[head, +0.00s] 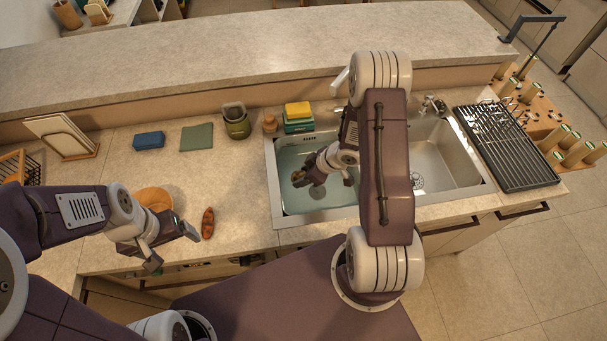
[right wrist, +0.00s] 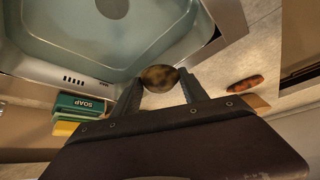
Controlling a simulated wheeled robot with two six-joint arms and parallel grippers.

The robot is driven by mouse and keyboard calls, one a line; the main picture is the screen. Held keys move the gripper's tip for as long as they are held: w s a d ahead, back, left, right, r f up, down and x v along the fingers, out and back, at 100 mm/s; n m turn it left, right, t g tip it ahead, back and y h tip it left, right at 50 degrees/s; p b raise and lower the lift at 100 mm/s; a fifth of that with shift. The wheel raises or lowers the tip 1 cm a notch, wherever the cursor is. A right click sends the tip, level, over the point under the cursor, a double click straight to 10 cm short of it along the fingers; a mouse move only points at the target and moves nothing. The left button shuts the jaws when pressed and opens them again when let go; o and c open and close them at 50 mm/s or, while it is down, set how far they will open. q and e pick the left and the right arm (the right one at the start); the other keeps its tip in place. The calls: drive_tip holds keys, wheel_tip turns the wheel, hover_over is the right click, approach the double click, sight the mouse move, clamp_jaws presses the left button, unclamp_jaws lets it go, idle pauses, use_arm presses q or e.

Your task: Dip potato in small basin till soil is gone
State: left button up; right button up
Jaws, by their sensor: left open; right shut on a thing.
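My right gripper (head: 304,180) is shut on the potato (right wrist: 160,77), which sits between the fingertips in the right wrist view. The potato is brown with dark patches. In the head view the potato is small and mostly hidden by the gripper. The gripper hangs over the left part of the water-filled left basin (head: 312,208) of the sink; I cannot tell if the potato touches the water. The water-filled basin also shows in the right wrist view (right wrist: 85,40). The right basin (head: 445,160) has no visible water. My left gripper (head: 172,249) is open and empty near the counter's front edge.
A reddish-brown elongated item (head: 208,223) and a round wooden board (head: 155,198) lie left of the sink. Behind are a blue sponge (head: 149,140), a green cloth (head: 197,137), a dark green pot (head: 236,125) and a soap box (head: 298,125). A drying rack (head: 505,145) stands right.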

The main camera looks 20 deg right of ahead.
wheel_tip(320, 180, down, 15)
drive_tip(key=b, duration=1.4)
drive_tip(key=shift+a+r+b, duration=0.1)
drive_tip(key=shift+r+b, duration=0.05)
drive_tip(key=shift+b, duration=0.2)
drive_tip(key=shift+r, duration=0.2)
drive_tip(key=shift+r+p, duration=0.25)
drive_tip(key=shift+p, duration=0.4)
drive_tip(key=shift+f, duration=0.1)
drive_tip(key=shift+f, duration=0.1)
drive_tip(key=shift+f, duration=0.2)
drive_tip(key=shift+r, duration=0.1)
